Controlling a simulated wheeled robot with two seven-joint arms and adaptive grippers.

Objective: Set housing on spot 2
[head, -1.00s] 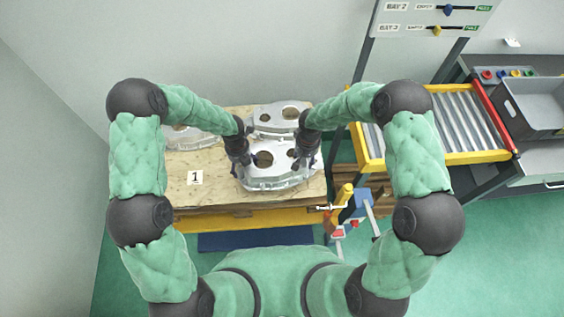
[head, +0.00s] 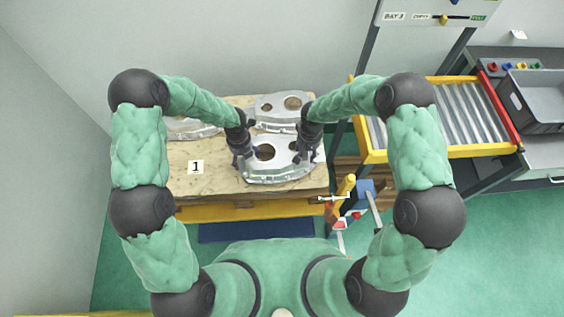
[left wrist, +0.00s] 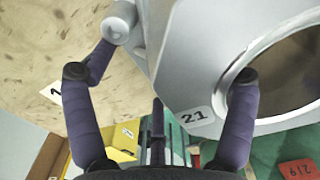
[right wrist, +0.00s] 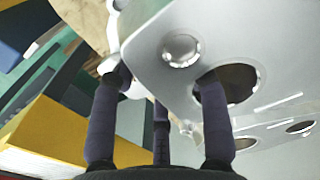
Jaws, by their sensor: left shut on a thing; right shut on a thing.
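A silver cast housing (head: 277,172) with round holes is at the front right of the wooden board (head: 210,190). My left gripper (head: 243,157) is shut on its left side and my right gripper (head: 306,154) on its right side. The left wrist view shows its plate (left wrist: 205,60), marked 21, between the fingers; the right wrist view shows its other side (right wrist: 165,75), with a finger at a hole. Whether its underside touches the board I cannot tell. A marker 1 (head: 196,167) lies on the board to its left. No marker 2 is visible.
A second housing (head: 281,104) lies behind the held one, and another (head: 188,128) lies at the back left, partly behind my arm. A roller conveyor (head: 462,115) with a yellow frame and a grey bin (head: 540,100) stand to the right. Clamps (head: 347,195) are by the board's right front corner.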

